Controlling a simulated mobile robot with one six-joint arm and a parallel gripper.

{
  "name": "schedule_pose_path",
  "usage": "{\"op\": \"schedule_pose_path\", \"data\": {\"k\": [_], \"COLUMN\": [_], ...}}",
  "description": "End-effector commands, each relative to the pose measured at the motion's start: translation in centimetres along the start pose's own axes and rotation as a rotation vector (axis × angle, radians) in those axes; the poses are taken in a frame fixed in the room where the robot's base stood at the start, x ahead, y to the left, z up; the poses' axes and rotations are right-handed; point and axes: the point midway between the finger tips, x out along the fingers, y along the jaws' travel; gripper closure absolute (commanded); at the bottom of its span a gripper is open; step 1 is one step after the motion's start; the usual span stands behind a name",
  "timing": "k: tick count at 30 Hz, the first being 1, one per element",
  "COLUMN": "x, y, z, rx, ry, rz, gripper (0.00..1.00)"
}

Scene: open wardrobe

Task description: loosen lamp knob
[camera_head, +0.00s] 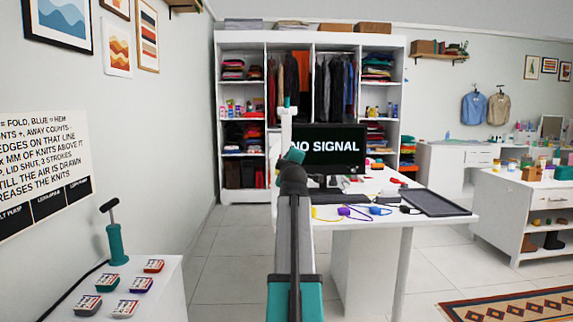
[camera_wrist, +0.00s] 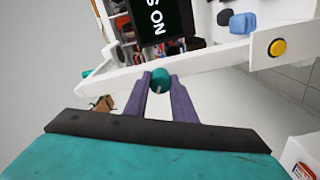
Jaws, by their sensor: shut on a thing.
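In the wrist view a small teal knob (camera_wrist: 160,84) sits against a long white bar (camera_wrist: 215,62), which I take to be part of the lamp. My gripper (camera_wrist: 159,77) has its two purple fingers on either side of the knob and is shut on it. The fingers hide part of the knob's sides. A yellow-orange round button (camera_wrist: 278,47) is on the bar's right part. In the head view my own arm covers the middle, and I cannot make out the knob or the fingers there.
A white desk (camera_head: 370,222) holds a monitor (camera_head: 334,151) reading "NO SIGNAL", coloured cables and a dark tray (camera_head: 434,202). An open wardrobe (camera_head: 310,40) stands behind. A white stand (camera_head: 165,290) with a teal pump (camera_head: 116,243) is at left. The floor between stand and desk is clear.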

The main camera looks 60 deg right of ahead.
Motion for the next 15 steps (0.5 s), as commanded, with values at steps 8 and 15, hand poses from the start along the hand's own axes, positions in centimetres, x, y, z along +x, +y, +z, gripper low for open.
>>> {"op": "schedule_pose_path", "data": {"k": [8,15], "x": [0.02,0.02], "y": [-0.04,-0.06], "z": [0.05,0.07], "rx": [-0.131,-0.251], "ry": [0.000,0.000], "rz": [0.002,0.002], "gripper": [1.00,1.00]}}
